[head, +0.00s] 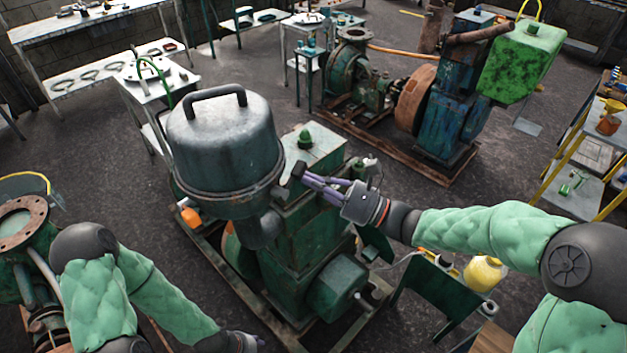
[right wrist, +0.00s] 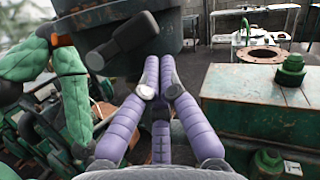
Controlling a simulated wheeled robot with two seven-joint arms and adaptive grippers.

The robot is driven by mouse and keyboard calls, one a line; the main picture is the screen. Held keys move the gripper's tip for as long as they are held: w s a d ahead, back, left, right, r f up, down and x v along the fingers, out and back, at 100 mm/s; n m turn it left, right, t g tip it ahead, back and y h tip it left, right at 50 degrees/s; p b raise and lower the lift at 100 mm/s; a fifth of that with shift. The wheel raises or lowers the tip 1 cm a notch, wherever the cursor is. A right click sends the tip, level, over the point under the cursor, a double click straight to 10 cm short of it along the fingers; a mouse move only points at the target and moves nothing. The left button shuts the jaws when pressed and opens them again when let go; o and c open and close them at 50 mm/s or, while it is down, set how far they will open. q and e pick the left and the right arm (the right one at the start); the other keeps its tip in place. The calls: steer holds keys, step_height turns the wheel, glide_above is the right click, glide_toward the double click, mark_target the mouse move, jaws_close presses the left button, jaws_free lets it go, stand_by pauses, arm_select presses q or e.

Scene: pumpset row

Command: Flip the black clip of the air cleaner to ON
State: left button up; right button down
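The air cleaner (head: 222,145) is a grey metal canister with a black top handle, upright on a green engine. Its black clip (head: 299,169) sticks out low on its right side; in the right wrist view the clip (right wrist: 128,40) is a dark lever slanting up to the right in front of the canister wall. My right gripper (head: 308,180) has its purple fingers drawn together, with nothing seen between them. Its tips (right wrist: 159,68) are close to the clip, just right of and below it; I cannot tell whether they touch. My left gripper (head: 250,342) is low at the bottom edge, mostly hidden.
The green engine block (head: 310,150) with a green cap (head: 305,139) stands right under and beside the right gripper. A green panel (head: 440,292) and a yellow container (head: 485,273) are below the right arm. Another pumpset (head: 445,120) stands behind, with open floor between.

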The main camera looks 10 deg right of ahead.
mark_target(307, 166)
steer(key=shift+r, duration=0.15)
steer(key=shift+r+n+g+b, duration=0.45)
steer(key=shift+r+n, duration=0.2)
steer(key=shift+n, duration=0.55)
step_height(307, 166, up, 3)
steer(key=n+g+b, duration=0.1)
steer(key=n, duration=0.1)
steer(key=n+b, duration=0.1)
steer(key=n, duration=0.2)
steer(key=shift+s+a+f+g+y+b, duration=0.1)
steer(key=shift+f+g+y+b, duration=0.1)
steer(key=shift+g+y+b, duration=0.15)
steer(key=shift+s+a+r+n+g+h+b, duration=0.3)
steer(key=shift+r+n+b, duration=0.35)
steer(key=shift+n+b, duration=0.6)
steer(key=shift+s+a+r+n+g+h+b, duration=0.15)
steer(key=shift+s+a+r+n+g+b, duration=0.2)
steer(key=shift+r+n+b, duration=0.85)
steer(key=shift+s+a+r+n+g+h+b, duration=0.1)
steer(key=shift+s+a+n+g+h+b, duration=0.35)
steer(key=shift+n, duration=1.4)
steer(key=shift+s+d+t+y, duration=0.1)
steer(key=shift+d+t+y, duration=0.05)
steer(key=shift+t+y, duration=0.15)
steer(key=shift+d, duration=0.1)
